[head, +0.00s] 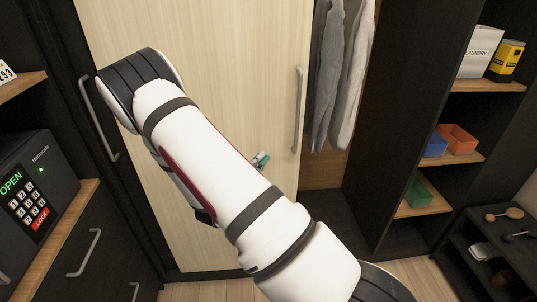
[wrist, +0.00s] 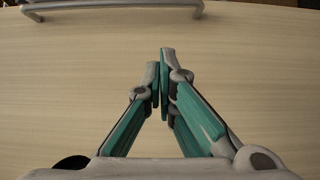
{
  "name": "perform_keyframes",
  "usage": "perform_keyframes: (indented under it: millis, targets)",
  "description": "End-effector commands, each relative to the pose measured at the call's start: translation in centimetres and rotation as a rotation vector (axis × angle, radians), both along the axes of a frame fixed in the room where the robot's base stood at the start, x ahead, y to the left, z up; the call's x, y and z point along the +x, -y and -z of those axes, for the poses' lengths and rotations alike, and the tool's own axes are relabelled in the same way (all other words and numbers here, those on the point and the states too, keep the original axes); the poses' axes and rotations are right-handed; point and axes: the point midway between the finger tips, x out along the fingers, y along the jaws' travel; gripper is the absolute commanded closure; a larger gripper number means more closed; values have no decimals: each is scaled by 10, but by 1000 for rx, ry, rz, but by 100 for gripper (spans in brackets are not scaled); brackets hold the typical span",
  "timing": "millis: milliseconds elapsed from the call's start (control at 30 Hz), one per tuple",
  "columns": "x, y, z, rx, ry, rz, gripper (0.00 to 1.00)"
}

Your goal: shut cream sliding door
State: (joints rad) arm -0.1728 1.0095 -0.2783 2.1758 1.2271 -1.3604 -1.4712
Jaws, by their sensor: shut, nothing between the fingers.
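The cream sliding door (head: 240,60) is a pale wood-grain panel. It stands partly open, with a gap to its right where clothes show. Its grey vertical bar handle (head: 298,110) is near its right edge. My gripper (head: 261,160) shows as a small teal tip left of and below the handle, mostly hidden behind my arm. In the wrist view, my gripper (wrist: 160,60) is shut and empty in front of the door face (wrist: 60,85). A grey bar handle (wrist: 115,14) lies beyond the fingertips at the top, apart from them. I cannot tell whether the fingertips touch the door.
Grey garments (head: 340,75) hang in the opening. A dark upright panel (head: 405,100) bounds it on the right, followed by shelves with a laundry bag (head: 478,52) and boxes. At left are a safe (head: 35,185) and dark drawers with a handle (head: 85,252).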

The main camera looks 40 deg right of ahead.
Motion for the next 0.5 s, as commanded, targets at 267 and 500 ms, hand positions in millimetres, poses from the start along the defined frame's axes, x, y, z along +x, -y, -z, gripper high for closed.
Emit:
perform_keyframes:
  millis: [267, 500]
  targets:
    - [16, 50, -1, 2, 3, 3, 100]
    - [23, 92, -2, 3, 0, 3, 100]
